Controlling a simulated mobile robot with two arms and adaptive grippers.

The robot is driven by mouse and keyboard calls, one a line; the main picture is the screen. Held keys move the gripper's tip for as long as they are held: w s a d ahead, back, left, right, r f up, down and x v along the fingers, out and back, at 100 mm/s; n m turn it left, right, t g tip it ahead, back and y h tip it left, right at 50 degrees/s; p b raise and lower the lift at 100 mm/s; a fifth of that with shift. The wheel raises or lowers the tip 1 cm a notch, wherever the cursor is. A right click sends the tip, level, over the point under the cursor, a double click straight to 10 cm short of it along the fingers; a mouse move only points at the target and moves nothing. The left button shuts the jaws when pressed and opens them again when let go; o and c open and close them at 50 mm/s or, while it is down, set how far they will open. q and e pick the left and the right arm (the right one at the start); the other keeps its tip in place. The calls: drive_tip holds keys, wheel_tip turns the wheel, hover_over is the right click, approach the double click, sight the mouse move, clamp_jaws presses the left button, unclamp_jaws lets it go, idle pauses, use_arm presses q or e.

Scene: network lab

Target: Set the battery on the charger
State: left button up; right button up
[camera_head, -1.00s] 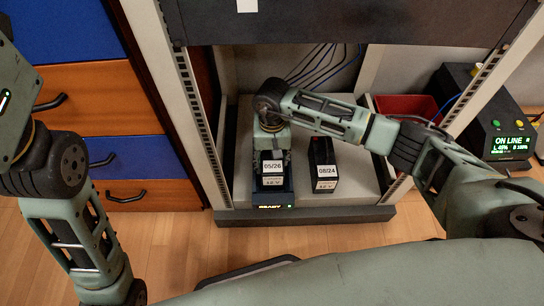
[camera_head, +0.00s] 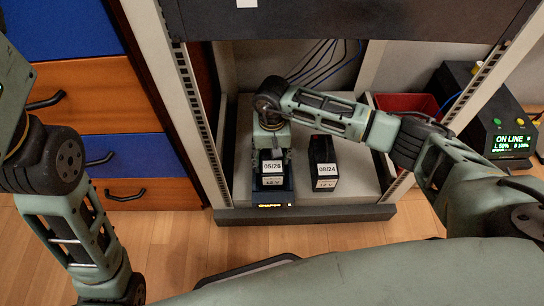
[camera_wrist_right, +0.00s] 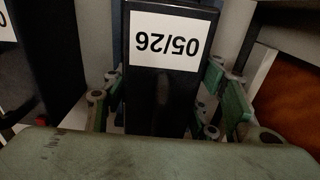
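A dark battery (camera_head: 272,181) labelled 05/26 stands upright on the charger (camera_head: 274,206) on the rack's bottom shelf. The charger's front display glows orange. My right gripper (camera_head: 272,150) reaches down onto the battery's top from above. In the right wrist view, the green fingers of this gripper (camera_wrist_right: 166,78) lie along both sides of the 05/26 battery (camera_wrist_right: 160,90) and appear shut on it. The fingertip contact is partly hidden. A second battery (camera_head: 323,165), labelled 08/24, stands on the shelf just right of the charger. My left gripper is out of view.
The rack's left post (camera_head: 196,120) and right post (camera_head: 470,95) flank my right arm. A red bin (camera_head: 405,105) sits right of the shelf. A black unit (camera_head: 500,130) reading ON LINE stands farther right. Drawers (camera_head: 95,95) are at the left. Cables hang behind.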

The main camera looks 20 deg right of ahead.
drive_tip(key=o, duration=0.3)
drive_tip(key=shift+o, duration=0.2)
drive_tip(key=shift+s+f, duration=0.15)
drive_tip(key=shift+f, duration=0.05)
wheel_tip(320, 180, up, 12)
drive_tip(key=shift+r, duration=0.15)
